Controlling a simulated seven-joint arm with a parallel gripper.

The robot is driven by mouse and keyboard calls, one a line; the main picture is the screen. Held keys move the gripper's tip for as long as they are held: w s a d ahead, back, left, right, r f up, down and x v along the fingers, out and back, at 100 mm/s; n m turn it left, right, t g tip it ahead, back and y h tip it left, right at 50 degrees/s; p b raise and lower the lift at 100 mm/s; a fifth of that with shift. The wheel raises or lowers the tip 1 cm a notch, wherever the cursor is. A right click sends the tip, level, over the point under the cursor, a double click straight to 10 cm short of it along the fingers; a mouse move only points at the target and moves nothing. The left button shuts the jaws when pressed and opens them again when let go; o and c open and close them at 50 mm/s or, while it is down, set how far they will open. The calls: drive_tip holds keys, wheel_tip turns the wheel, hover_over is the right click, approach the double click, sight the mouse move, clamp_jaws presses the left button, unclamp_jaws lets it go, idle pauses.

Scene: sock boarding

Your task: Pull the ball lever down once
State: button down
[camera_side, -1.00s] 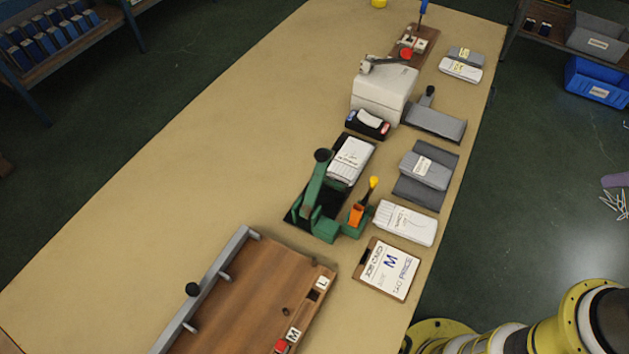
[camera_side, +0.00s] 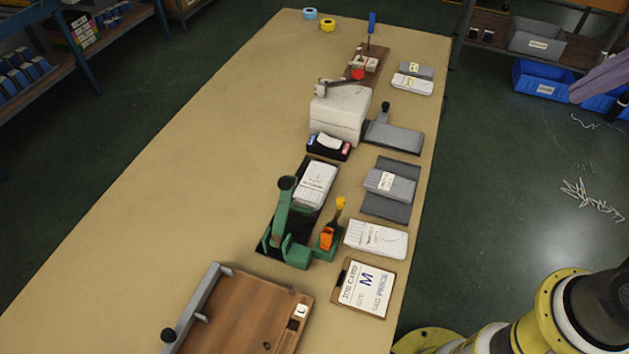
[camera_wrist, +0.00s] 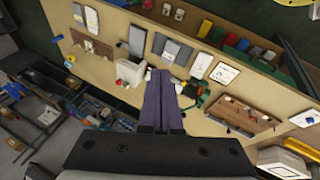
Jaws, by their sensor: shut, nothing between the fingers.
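A green press (camera_side: 288,225) stands on a black base on the bench, with a black ball (camera_side: 287,183) at the end of its raised lever. Behind it, a white machine (camera_side: 340,112) has a lever arm on top with a red ball (camera_side: 358,74) at its end. Which of these is the ball lever is not marked. In the wrist view my gripper (camera_wrist: 159,73) has its fingers together and empty, above the bench. The fingers partly cover the green press (camera_wrist: 192,88), and the white machine (camera_wrist: 130,71) lies left of them. I cannot make out contact with either.
A wooden board (camera_side: 240,317) with a grey bar and black knob is at the near end. A job card (camera_side: 363,288) reading M, a white packet (camera_side: 376,238) and grey folded pieces (camera_side: 390,186) lie along the right edge. The bench's left half is clear.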

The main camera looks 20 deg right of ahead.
drive_tip(key=w+a+r+n+g+y, duration=0.1)
drive_tip(key=w+a+r+n+g, duration=0.15)
drive_tip(key=w+a+n, duration=1.3)
drive_tip(key=s+a+f+n, duration=0.1)
drive_tip(key=a+f, duration=0.2)
drive_tip(key=a, duration=0.4)
drive_tip(key=s+a+f+n+g, duration=0.1)
drive_tip(key=a+f, duration=0.3)
drive_tip(key=a, duration=0.4)
drive_tip(key=s+a+f+n+g+h, duration=0.1)
drive_tip(key=s+a+f, duration=0.1)
drive_tip(key=a+f, duration=0.2)
drive_tip(key=a, duration=0.3)
drive_tip(key=shift+a+f+n, duration=0.2)
drive_tip(key=shift+f+n, duration=0.05)
drive_tip(key=shift+n, duration=0.1)
